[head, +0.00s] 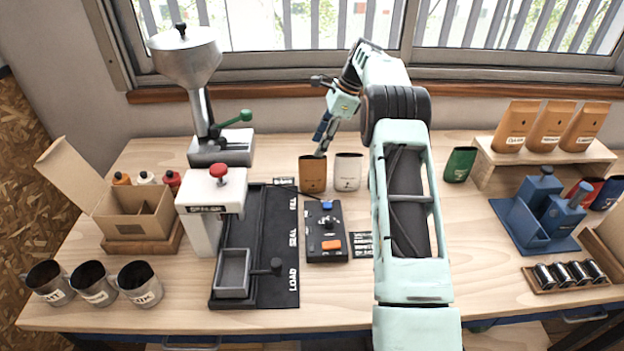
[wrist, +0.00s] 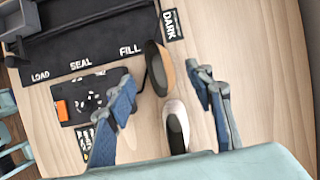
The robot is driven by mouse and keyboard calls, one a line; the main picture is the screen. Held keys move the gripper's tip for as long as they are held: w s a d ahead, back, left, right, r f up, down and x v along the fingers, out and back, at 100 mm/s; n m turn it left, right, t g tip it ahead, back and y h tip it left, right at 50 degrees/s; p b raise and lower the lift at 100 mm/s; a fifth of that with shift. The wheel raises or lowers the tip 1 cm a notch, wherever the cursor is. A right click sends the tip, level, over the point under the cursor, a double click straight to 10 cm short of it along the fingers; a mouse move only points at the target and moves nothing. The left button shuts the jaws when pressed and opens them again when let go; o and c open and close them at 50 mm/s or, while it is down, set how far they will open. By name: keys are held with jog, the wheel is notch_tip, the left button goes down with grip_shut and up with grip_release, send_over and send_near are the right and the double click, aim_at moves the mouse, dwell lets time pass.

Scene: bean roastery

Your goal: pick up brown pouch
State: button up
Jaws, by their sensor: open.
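The brown pouch (head: 312,176) stands open-topped on the workbench beside a white pouch (head: 348,172). My gripper (head: 324,142) is above and behind them in the head view, its fingers pointing down near the brown pouch's top. In the wrist view my gripper (wrist: 165,90) is open, with a finger on each side. The brown pouch (wrist: 158,68) shows between and just beyond the fingertips, and the white pouch (wrist: 177,127) shows between the fingers, closer to the palm. Nothing is held. I cannot tell whether a finger touches either pouch.
A black control box (head: 327,248) and the sealer's black track (head: 270,240) lie in front and left. A grinder (head: 220,148) stands at the back left. A green pouch (head: 460,164) and a wooden shelf (head: 545,158) with orange-brown bags are at the right.

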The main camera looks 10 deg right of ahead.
aim_at(313, 163)
jog(key=shift+s+d+p+x, duration=0.1)
jog(key=shift+p+x, duration=0.1)
jog(key=shift+x, duration=1)
jog(key=shift+s+d+p+x, duration=0.15)
jog(key=shift+p+x, duration=0.1)
jog(key=shift+x, duration=0.9)
jog(key=shift+s+d+p+x, duration=0.1)
jog(key=shift+p+x, duration=0.1)
jog(key=shift+x, duration=1)
jog(key=shift+f, duration=0.15)
jog(key=shift+c, duration=0.3)
jog(key=c, duration=0.9)
